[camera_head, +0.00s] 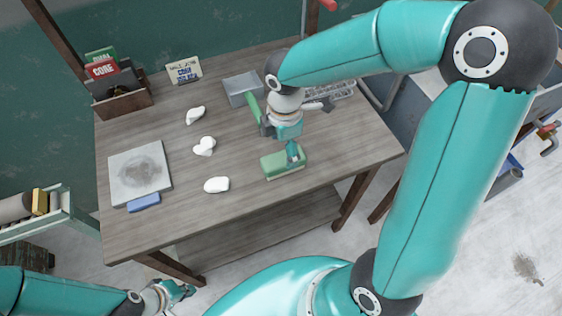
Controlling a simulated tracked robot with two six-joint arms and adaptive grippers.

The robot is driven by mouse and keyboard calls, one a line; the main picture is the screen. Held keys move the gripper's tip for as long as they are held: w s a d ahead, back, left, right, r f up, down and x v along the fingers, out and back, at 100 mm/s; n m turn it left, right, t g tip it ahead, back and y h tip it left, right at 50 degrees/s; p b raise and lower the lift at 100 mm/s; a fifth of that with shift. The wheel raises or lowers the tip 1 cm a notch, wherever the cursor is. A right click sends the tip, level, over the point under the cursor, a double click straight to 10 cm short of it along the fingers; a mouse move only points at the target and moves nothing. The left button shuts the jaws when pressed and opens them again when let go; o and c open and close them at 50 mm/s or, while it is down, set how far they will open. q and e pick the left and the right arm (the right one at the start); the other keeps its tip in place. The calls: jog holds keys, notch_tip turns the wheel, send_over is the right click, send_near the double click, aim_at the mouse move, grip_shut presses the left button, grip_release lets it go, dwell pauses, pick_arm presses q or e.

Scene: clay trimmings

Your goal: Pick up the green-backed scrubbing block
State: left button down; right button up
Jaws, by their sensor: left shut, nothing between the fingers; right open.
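The green-backed scrubbing block (272,167) lies on the wooden table near its front edge, with a pale underside. My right gripper (292,155) comes down from above and is open, with a fingertip over the block's right part. The gripper hides some of the block, and I cannot tell whether they touch. My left gripper (180,290) is shut and empty, low at the lower left, off the table's front edge.
White clay pieces (216,185) lie on the table (230,215) left of the block. A grey slab (133,167) and a blue block (143,202) are at the left. A grey tray (243,88), wire basket (345,89) and wooden box (125,103) stand behind.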

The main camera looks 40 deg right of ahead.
aim_at(283, 157)
notch_tip(283, 157, down, 5)
jog(key=shift+a+r, duration=0.15)
jog(key=c, duration=1.3)
